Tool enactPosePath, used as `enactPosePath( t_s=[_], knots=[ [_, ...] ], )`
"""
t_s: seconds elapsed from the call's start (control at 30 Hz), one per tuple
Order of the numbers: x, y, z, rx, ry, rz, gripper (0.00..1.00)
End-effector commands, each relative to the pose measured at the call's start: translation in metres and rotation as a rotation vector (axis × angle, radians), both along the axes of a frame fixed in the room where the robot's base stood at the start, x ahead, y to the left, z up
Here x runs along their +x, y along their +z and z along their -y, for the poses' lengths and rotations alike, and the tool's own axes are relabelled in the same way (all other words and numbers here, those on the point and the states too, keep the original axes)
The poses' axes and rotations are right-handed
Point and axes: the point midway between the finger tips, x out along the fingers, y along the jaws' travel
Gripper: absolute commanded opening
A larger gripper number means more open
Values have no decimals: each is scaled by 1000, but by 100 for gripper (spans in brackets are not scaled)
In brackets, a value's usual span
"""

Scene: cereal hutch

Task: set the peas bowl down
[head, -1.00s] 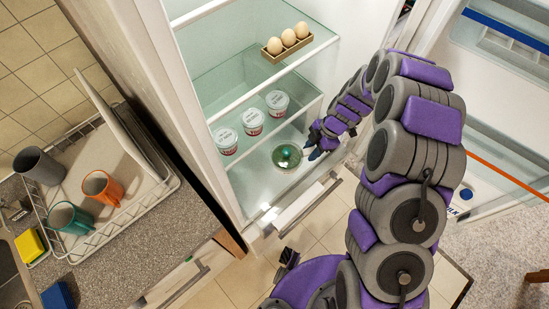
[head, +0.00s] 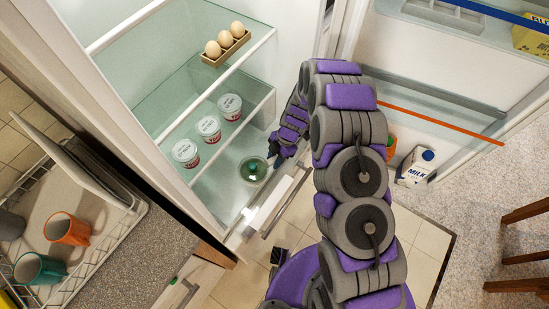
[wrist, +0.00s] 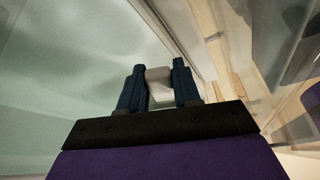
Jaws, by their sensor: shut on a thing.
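The peas bowl (head: 253,169) is a small round clear bowl with green in it, low in the open fridge, at the front of the bottom level. My gripper (head: 275,153) reaches in from the right, with its dark blue fingers at the bowl's right edge. In the wrist view my gripper (wrist: 160,88) is shut on a pale grey piece, seemingly part of the peas bowl (wrist: 160,84). The rest of the bowl is hidden there. I cannot tell whether its base touches the fridge floor.
Several white tubs (head: 208,128) stand in a row just behind and left of the bowl. An egg holder (head: 226,48) sits on the glass shelf above. A pulled-out drawer front (head: 279,202) is near the fridge's front edge. The open door, with a milk carton (head: 416,167), is at right.

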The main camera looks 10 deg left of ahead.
Motion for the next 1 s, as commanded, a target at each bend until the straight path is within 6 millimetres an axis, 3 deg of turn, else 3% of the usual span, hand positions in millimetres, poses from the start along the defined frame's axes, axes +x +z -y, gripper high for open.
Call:
enactPosePath(
  t_s=[0.93,0.97,1.0],
  knots=[
    [1,-15,-1,-3,1,-3,0],
    [1,-15,-1,-3,1,-3,34],
    [1,-15,-1,-4,1,-4,38]
  ],
)
